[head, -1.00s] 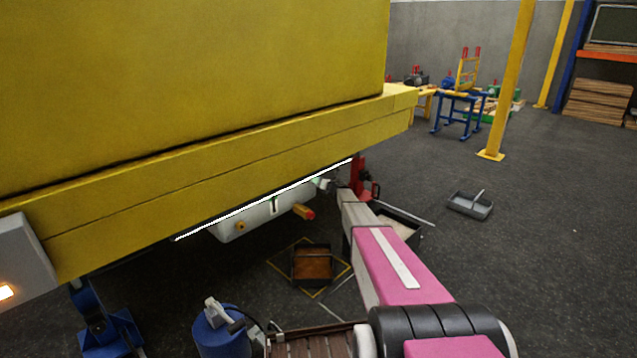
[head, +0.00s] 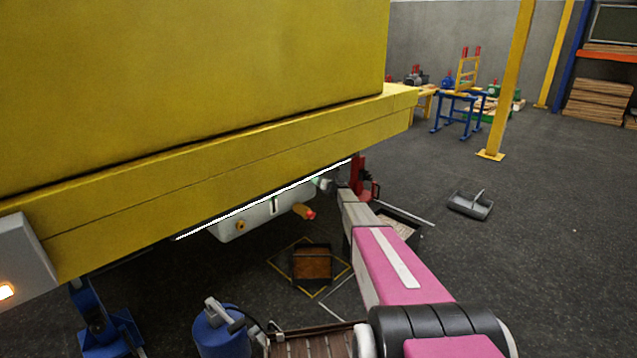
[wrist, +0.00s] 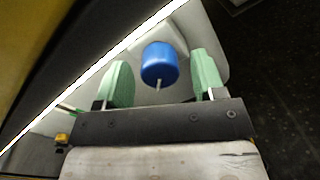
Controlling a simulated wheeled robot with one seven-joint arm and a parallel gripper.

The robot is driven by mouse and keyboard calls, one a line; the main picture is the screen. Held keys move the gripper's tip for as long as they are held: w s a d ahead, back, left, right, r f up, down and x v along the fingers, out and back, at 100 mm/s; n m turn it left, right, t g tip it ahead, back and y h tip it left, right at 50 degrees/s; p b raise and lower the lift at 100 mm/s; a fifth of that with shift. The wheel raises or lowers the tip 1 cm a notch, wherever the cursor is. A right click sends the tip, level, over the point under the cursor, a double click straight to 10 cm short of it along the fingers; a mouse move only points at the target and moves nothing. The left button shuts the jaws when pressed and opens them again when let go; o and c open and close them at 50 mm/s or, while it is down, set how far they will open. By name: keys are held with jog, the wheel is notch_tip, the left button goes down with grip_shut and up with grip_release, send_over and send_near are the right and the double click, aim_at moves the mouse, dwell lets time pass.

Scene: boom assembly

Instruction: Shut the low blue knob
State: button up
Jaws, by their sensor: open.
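The blue knob (wrist: 159,63) shows in the wrist view, on the pale tank (wrist: 207,36) under the yellow machine body. It has a short pale stem at its lower end. My gripper (wrist: 160,82) is open, with one green finger on each side of the knob and a visible gap to both. I cannot tell the depth between the fingertips and the knob. In the head view the tank (head: 236,229) hangs below the yellow body (head: 220,170), and the knob is not visible there. My gripper (head: 318,182) is small and mostly hidden by the arm and body edge.
A white light strip (wrist: 100,67) runs along the body's lower edge, close to my gripper. An orange-yellow handle with a red tip (head: 303,211) sticks out of the tank. A brown bin (head: 312,264) and a blue canister (head: 222,330) stand below. The floor at right is mostly clear.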

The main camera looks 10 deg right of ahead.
jog(key=v, duration=1)
jog(key=shift+s+d, duration=0.2)
jog(key=shift+s, duration=0.05)
jog(key=s+r+m+g+h, duration=0.35)
jog(key=s+m+h, duration=0.95)
jog(key=s+m, duration=1)
jog(key=s+a+m+g+y, duration=0.1)
jog(key=s+a+m+g, duration=0.2)
jog(key=s, duration=0.9)
jog(key=s+a+r+m+g+y, duration=0.1)
jog(key=s+a+m+g, duration=0.3)
jog(key=s, duration=0.8)
jog(key=s+a+m+g+y, duration=0.1)
jog(key=s+a+m+g, duration=0.3)
jog(key=s+m, duration=0.3)
jog(key=s+a, duration=0.1)
jog(key=s, duration=0.4)
jog(key=shift+s+a+r+m, duration=0.25)
jog(key=shift+s+m, duration=0.05)
